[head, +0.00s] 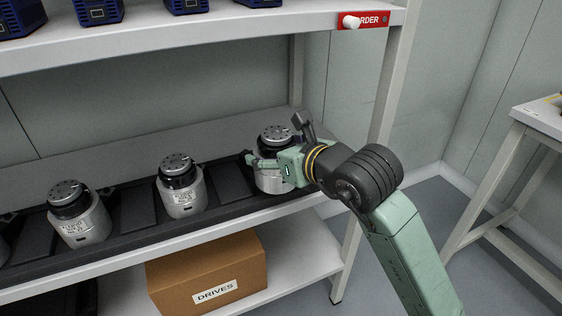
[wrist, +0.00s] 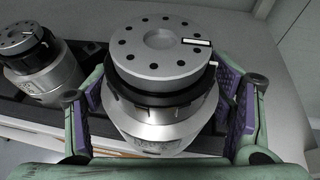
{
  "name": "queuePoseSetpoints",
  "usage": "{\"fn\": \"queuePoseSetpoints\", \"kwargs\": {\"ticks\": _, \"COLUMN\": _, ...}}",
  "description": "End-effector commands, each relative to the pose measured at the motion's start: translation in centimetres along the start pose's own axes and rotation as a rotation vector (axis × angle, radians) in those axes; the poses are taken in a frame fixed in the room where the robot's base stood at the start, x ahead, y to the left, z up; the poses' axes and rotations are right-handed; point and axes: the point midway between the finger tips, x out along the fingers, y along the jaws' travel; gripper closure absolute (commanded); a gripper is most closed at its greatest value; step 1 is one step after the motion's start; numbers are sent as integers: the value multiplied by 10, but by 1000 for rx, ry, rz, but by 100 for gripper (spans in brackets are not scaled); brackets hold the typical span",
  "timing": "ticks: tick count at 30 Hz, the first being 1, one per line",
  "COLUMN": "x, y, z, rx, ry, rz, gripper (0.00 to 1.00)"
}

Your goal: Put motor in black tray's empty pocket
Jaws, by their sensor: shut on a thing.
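The motor (head: 272,180), a silver cylinder with a black collar and a grey bolted top, is at the right end of the black tray (head: 140,255). My gripper (wrist: 165,105) is shut on this motor, with purple pads on both sides of its body in the wrist view (wrist: 158,125). The motor looks upright. Its base is hidden, so I cannot tell whether it rests in a pocket.
The tray lies on a white shelf with an upper shelf (head: 200,30) above it, holding blue units. A shelf post (head: 375,150) stands right of the tray. A cardboard box (head: 207,272) sits below. A white table (head: 540,115) is at the far right.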

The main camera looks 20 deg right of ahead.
Motion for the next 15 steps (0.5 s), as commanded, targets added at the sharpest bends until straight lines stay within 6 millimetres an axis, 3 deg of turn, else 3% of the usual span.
{"fn": "queuePoseSetpoints", "kwargs": {"ticks": 6, "x": 33, "y": -15, "z": 15, "rx": -2, "ry": -8, "rz": 0, "gripper": 86}}
{"fn": "queuePoseSetpoints", "kwargs": {"ticks": 15, "x": 46, "y": -20, "z": 14, "rx": -1, "ry": -8, "rz": -2, "gripper": 86}}
